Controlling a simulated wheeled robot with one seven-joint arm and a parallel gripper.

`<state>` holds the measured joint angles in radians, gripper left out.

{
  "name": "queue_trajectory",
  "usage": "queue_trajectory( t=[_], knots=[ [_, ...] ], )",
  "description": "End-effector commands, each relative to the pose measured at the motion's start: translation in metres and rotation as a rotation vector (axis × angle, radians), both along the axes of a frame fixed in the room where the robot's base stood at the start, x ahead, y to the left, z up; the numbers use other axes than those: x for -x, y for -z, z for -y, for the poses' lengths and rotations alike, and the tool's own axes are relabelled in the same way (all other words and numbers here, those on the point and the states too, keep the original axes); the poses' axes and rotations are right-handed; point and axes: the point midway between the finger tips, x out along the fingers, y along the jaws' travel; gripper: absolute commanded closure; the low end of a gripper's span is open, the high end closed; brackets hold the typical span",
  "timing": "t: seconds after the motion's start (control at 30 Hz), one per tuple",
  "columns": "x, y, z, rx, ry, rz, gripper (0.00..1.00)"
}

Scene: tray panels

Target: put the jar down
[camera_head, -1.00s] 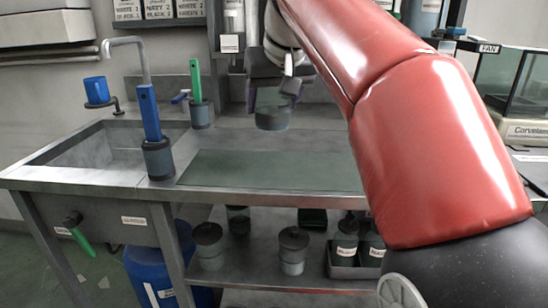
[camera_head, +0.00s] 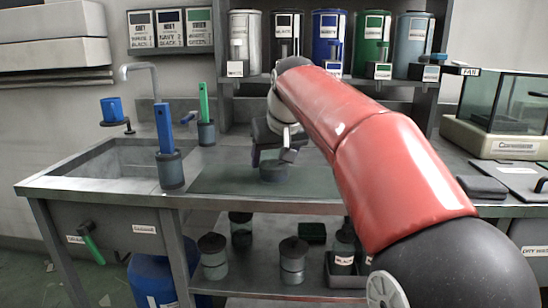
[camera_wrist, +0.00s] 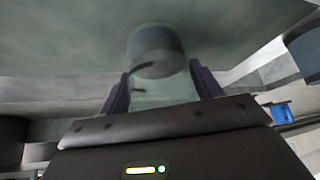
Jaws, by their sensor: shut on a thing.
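A small grey-green jar (camera_head: 273,171) is held below my gripper (camera_head: 272,158), at the dark mat (camera_head: 222,181) on the steel counter. In the wrist view the jar (camera_wrist: 155,52) shows between the two dark fingers (camera_wrist: 160,88), its far end dark and rounded. My gripper is shut on the jar. The jar looks upright and at or just above the mat. I cannot tell whether its base touches.
To the left are a blue-handled brush in a pot (camera_head: 166,150), a green-handled one (camera_head: 204,115) and the sink (camera_head: 125,165). A black pad (camera_head: 482,188) and a glass-sided balance (camera_head: 505,115) stand at the right. The mat around the jar is clear.

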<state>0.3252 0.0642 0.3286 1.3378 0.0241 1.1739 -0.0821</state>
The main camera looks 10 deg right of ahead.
Motion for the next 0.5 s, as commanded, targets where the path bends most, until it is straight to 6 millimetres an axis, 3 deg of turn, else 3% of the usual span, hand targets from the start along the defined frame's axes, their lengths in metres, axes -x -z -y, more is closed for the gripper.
queue_trajectory(
  t=[0.03, 0.07, 0.2, 0.5],
  knots=[
    [0.0001, 0.0022, -0.0001, 0.0, 0.0, 0.002, 0.75],
    [0.0001, 0.0017, 0.0, 0.0, 0.0, 0.0, 0.32],
    [0.0001, 0.0014, 0.0, 0.0, 0.0, 0.0, 0.14],
    [0.0001, -0.001, -0.0001, 0.0, 0.0, 0.0, 0.14]
  ],
)
